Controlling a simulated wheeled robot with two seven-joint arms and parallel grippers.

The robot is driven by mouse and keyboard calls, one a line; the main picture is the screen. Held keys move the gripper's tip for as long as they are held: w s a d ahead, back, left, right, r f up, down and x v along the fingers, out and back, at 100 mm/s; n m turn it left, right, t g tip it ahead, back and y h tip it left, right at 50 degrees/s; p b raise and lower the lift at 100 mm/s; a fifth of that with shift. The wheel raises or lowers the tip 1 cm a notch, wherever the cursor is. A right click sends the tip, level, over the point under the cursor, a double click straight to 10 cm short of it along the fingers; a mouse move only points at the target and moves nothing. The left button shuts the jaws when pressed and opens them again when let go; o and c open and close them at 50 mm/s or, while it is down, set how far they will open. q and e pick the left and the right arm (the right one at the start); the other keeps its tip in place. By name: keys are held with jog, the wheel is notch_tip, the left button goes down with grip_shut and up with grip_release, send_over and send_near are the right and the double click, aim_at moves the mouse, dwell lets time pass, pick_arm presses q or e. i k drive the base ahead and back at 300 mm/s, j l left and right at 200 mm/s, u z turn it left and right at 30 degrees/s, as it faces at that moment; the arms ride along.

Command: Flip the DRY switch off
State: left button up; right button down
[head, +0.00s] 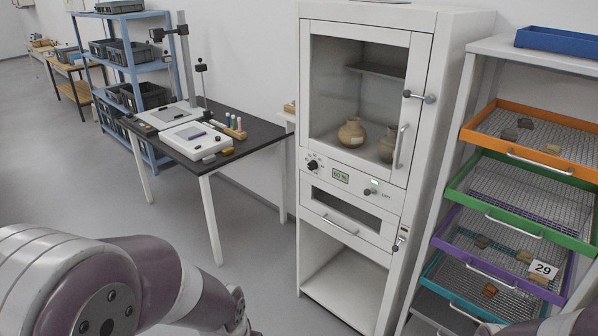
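A tall white cabinet (455,60) stands in the middle of the head view, with a glass door closed over two round clay pots (351,133). Its control panel below the door has a black dial (312,165) at the left and a small green-lit display (340,176). Right of the display is a small switch (368,192), with a lit green-white lamp (375,183) just above it. Its label is too small to read, and I cannot tell the lever's position. My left arm comes in at the lower left and my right arm at the bottom right corner; neither gripper shows.
A drawer (344,216) and open bay are under the panel. A rack at the right holds coloured mesh trays (530,157) with sherds and a "29" card (543,269). A dark-topped table (255,133) with instruments stands left. Floor before the cabinet is clear.

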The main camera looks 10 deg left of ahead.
aim_at(368, 192)
jog(key=i+j+u, duration=0.1)
jog(key=i+u, duration=0.2)
jog(key=i, duration=0.55)
jog(key=i+l+u, duration=0.1)
jog(key=i+u, duration=0.2)
jog(key=i, duration=0.5)
